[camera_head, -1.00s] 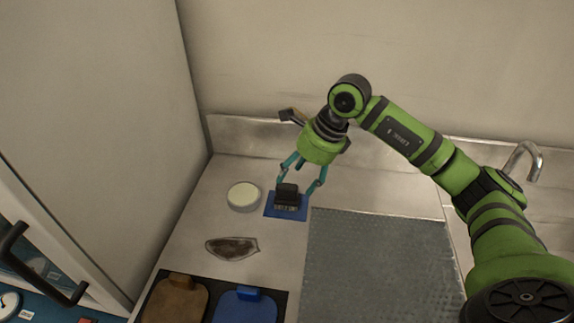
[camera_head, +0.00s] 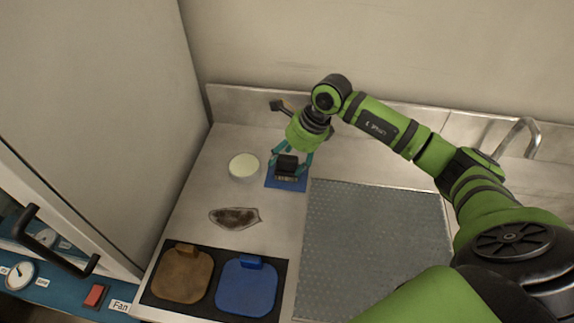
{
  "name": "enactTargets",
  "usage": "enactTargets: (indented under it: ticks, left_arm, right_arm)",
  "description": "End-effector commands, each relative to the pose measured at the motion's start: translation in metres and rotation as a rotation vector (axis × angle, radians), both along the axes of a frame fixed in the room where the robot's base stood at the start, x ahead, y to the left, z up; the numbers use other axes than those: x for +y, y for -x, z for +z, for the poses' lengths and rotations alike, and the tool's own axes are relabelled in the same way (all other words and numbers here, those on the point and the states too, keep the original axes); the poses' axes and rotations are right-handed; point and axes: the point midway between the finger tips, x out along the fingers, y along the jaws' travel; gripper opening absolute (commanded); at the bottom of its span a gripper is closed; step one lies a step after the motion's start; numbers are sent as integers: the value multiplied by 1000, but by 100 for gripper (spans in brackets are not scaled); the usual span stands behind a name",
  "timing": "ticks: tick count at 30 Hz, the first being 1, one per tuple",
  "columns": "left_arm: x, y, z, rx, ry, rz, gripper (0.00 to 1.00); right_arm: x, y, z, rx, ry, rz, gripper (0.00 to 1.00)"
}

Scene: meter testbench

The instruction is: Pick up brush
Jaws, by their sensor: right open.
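The brush (camera_head: 286,164) is a small dark block with a pale bristle edge. It stands on a blue mat (camera_head: 285,184) on the steel counter. My right gripper (camera_head: 289,172) is open above the mat, its two teal fingers reaching down on either side of the brush. Whether the fingers touch it I cannot tell. My left gripper is not in view.
A round pale-topped dish (camera_head: 243,166) stands just left of the mat. Brown (camera_head: 182,275) and blue (camera_head: 247,288) pads lie on a black tray. A grey ribbed mat (camera_head: 374,245) is to the right, a tap (camera_head: 520,137) beyond.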

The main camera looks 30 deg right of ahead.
Motion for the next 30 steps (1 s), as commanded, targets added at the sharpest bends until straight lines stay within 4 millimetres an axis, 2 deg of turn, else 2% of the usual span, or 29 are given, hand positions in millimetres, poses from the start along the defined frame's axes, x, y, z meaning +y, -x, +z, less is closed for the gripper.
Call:
enactTargets:
  ticks: [1,2,3,6,20,25,28,30]
  left_arm:
    - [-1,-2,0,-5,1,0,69]
    - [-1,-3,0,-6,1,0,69]
    - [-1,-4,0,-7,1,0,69]
    - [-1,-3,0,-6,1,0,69]
    - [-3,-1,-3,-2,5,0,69]
    - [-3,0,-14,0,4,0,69]
    - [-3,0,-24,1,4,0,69]
    - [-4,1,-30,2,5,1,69]
  right_arm:
    - [0,0,0,0,0,0,66]
    - [0,0,0,0,0,0,54]
    - [0,0,0,0,0,0,38]
    - [0,0,0,1,1,0,3]
    - [-1,0,4,-1,1,0,3]
    - [-1,-1,21,-5,2,0,3]
    - [-1,-2,40,-8,1,0,3]
    - [-19,2,47,-4,4,-7,3]
